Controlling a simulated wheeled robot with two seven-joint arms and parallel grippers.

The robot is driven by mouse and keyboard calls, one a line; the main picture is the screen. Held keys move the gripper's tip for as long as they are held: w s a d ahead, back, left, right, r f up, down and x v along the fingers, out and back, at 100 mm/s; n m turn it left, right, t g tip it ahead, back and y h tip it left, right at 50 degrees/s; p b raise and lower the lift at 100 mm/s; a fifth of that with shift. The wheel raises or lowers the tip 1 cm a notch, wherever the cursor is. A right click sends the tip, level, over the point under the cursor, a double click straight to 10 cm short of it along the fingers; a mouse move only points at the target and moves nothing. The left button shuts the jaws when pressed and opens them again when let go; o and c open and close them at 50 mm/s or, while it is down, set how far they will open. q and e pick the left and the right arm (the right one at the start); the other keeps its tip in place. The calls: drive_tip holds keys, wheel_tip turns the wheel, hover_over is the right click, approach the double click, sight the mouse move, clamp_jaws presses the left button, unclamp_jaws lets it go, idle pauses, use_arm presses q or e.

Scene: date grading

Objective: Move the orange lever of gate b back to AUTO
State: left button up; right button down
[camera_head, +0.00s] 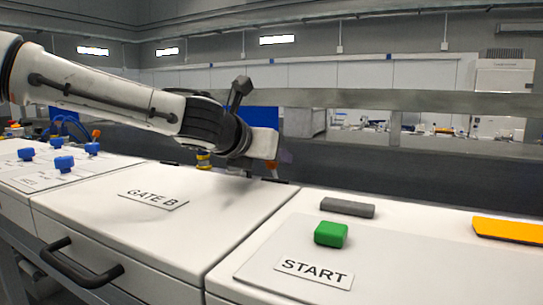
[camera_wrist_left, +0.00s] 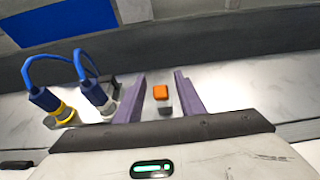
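The orange lever (camera_wrist_left: 161,92) shows in the left wrist view as a small orange knob on a grey stem. My left gripper (camera_wrist_left: 160,88) is open, with its two purple fingers on either side of the knob. Gaps show on both sides, and I cannot tell how far the fingertips are from it in depth. In the head view the left hand (camera_head: 262,146) is over the back of the housing labelled GATE B (camera_head: 153,199), and it largely hides the lever there. No AUTO marking is readable. My right gripper is not in view.
Blue cables with plugs (camera_wrist_left: 97,97) stand close left of the left finger. In the head view a green START button (camera_head: 331,234), a grey bar (camera_head: 347,207) and an orange plate (camera_head: 508,229) are on the right panel. Blue knobs (camera_head: 64,163) sit on the left panel.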

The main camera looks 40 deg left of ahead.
use_arm(q)
clamp_jaws()
drive_tip(key=shift+w+r, duration=0.1)
drive_tip(key=shift+r, duration=0.05)
drive_tip(key=shift+w+a+r+g+h, duration=0.15)
drive_tip(key=shift+w+g, duration=0.35)
drive_tip(key=shift+g, duration=0.1)
drive_tip(key=shift+w+a+r+g+h, duration=0.15)
drive_tip(key=shift+w+g, duration=0.35)
drive_tip(key=shift+g, duration=0.1)
drive_tip(key=shift+w+a+g+h, duration=0.2)
drive_tip(key=shift+w+g+h, duration=0.05)
drive_tip(key=shift+w+g, duration=0.75)
drive_tip(key=shift+w+a+g+h, duration=0.15)
drive_tip(key=shift+w+g+h, duration=0.1)
drive_tip(key=shift+w+g, duration=0.7)
drive_tip(key=shift+s+g, duration=0.15)
drive_tip(key=shift+g, duration=0.1)
unclamp_jaws()
